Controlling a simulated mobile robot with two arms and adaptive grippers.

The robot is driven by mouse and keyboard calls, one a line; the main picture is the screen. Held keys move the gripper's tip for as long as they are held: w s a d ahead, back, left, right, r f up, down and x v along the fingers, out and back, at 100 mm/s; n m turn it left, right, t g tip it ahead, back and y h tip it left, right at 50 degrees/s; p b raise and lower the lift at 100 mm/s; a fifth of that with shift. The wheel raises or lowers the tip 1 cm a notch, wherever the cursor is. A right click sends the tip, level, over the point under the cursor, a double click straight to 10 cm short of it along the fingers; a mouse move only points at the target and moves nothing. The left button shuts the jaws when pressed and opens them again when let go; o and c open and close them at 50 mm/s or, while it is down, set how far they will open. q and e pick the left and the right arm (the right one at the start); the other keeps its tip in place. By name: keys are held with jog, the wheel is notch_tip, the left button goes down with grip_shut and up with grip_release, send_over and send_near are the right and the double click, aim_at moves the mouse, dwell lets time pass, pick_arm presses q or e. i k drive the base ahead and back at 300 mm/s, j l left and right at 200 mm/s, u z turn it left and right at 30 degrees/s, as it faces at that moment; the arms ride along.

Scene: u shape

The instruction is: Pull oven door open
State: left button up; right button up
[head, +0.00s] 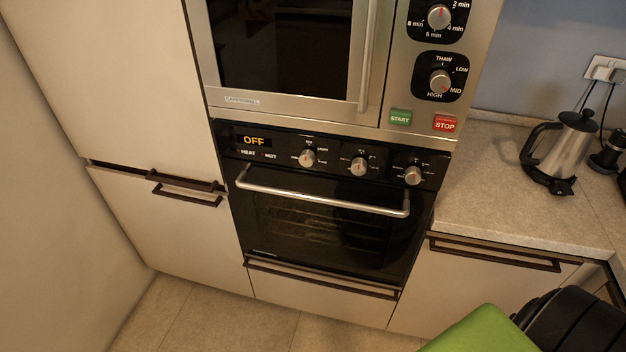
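The oven (320,232) is built into the cabinets in the middle of the head view, below a microwave. Its dark glass door is shut, and racks show faintly behind the glass. A silver bar handle (322,196) runs across the top of the door, with its right end lower in the picture than its left. Above it, the control panel (330,160) reads OFF and has three knobs. Neither of my grippers is in the head view, and nothing touches the handle.
The microwave (290,45) sits above the oven. A counter (500,190) with a metal kettle (566,150) is at the right. A green object (485,332) and a black rounded object (575,322) fill the lower right. Floor (215,322) in front of the oven is clear at lower left.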

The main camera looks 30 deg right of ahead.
aim_at(412, 207)
jog(key=z, duration=1)
